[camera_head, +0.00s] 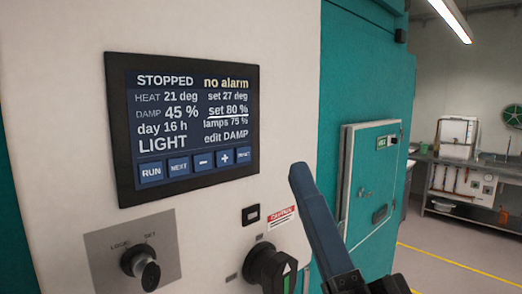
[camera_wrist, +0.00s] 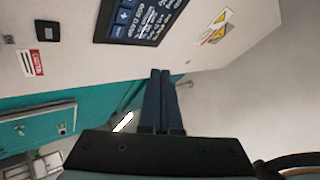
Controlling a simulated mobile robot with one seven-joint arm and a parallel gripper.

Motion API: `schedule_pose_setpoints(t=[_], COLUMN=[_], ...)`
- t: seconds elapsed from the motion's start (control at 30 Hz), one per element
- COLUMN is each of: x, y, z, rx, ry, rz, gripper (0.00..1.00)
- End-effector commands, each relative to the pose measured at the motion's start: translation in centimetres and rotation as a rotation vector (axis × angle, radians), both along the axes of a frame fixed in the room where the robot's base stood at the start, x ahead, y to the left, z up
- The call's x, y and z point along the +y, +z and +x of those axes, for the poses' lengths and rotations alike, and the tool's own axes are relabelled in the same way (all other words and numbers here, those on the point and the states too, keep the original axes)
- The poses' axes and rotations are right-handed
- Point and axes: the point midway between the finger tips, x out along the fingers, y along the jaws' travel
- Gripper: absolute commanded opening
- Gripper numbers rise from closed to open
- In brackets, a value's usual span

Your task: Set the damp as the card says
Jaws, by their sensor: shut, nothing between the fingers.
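The control screen (camera_head: 189,125) is lit on the pale panel. It reads STOPPED, no alarm, HEAT 21 deg set 27 deg, DAMP 45 % set 80 %, day 16 h, lamps 75 %, LIGHT and edit DAMP; "set 80 %" is underlined. Along its bottom are RUN (camera_head: 151,172), NEXT (camera_head: 179,167), minus (camera_head: 203,162), plus (camera_head: 225,157) and a fifth, hard-to-read button (camera_head: 244,154). My gripper (camera_head: 299,170) is shut and empty, right of and below the screen. In the wrist view its fingers (camera_wrist: 162,74) are together, apart from the screen (camera_wrist: 140,18). I see no card.
A LOCK/SET key switch (camera_head: 140,264) and a large rotary knob (camera_head: 270,268) stick out below the screen. A red-topped caution label (camera_head: 281,217) is beside a small black fitting (camera_head: 251,215). A teal chamber door (camera_head: 370,185) and a bench (camera_head: 465,160) stand to the right.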

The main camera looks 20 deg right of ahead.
Motion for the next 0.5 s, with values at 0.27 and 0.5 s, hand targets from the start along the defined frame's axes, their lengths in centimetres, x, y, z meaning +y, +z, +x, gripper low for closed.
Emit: schedule_pose_setpoints(t=[0.27,0.5], x=[0.0,0.6], y=[0.0,0.1], z=[0.0,1.6], rx=[0.000,0.001], ry=[-0.001,0.001], rz=[-0.001,0.000], gripper=[0.00,0.00])
